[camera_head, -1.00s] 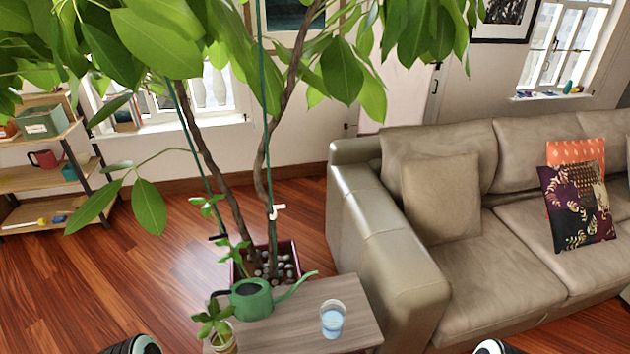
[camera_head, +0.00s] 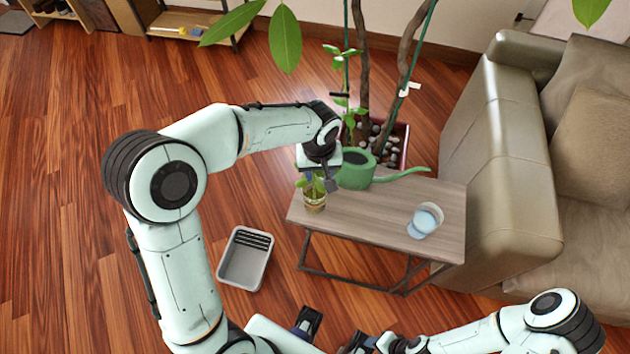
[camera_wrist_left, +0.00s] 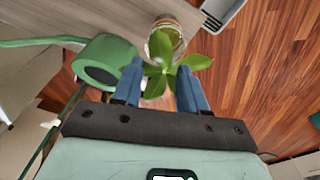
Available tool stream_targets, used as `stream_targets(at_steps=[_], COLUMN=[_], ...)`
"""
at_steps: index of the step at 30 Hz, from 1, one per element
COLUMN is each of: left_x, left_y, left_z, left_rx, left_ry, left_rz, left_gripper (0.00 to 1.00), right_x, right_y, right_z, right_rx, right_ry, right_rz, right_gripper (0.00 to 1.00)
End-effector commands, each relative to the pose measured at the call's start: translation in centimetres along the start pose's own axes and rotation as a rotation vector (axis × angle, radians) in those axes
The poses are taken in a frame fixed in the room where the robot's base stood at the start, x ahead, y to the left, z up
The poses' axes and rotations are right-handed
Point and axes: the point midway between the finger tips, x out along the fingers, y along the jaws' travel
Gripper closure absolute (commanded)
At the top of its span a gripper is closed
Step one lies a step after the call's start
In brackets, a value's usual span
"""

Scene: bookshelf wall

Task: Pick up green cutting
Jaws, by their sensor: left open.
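The green cutting (camera_head: 314,203) stands upright in a small clear jar at the left end of the wooden side table (camera_head: 375,215). My left gripper (camera_head: 321,183) is open just above it, its fingers by the leaves. In the left wrist view, the leaves of the cutting (camera_wrist_left: 158,77) lie between and beyond the two blue fingers of my left gripper (camera_wrist_left: 160,67), with the jar behind them. I cannot tell whether the fingers touch the leaves. My right arm comes in low from the right; its gripper is not clear.
A green watering can (camera_head: 356,172) stands close to the cutting, its spout pointing right. A glass of water (camera_head: 425,220) is at the table's right. A grey tray (camera_head: 245,262) lies on the floor. The sofa (camera_head: 500,150) and a potted tree (camera_head: 398,150) flank the table.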

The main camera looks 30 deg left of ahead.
Motion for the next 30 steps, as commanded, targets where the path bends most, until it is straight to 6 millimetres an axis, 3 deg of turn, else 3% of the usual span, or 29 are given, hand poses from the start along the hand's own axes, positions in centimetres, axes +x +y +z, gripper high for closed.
stream_targets(at_steps=[2,5,15,23,30], left_x=[-2.4,-3.1,2.9,5.0,8.5], left_y=[-0.5,-1.0,-1.3,-1.4,-1.3], left_z=[-0.8,-1.1,-1.4,-1.5,-1.4], left_rx=[-0.039,-0.065,-0.067,-0.067,-0.067], left_ry=[0.036,0.05,0.047,0.048,0.046], left_rz=[-0.017,-0.034,-0.038,-0.036,-0.037], left_gripper=[0.58,0.58,0.58,0.58,0.58], right_x=[0.2,0.3,0.8,0.9,0.8], right_y=[0.1,0.2,0.4,0.4,0.4], right_z=[0.1,0.1,0.1,0.1,0.1], right_rx=[0.001,0.001,0.002,0.002,0.002], right_ry=[-0.001,-0.002,-0.004,-0.004,-0.003], right_rz=[0.001,0.001,0.002,0.001,0.001], right_gripper=[0.57,0.57,0.57,0.57,0.57])
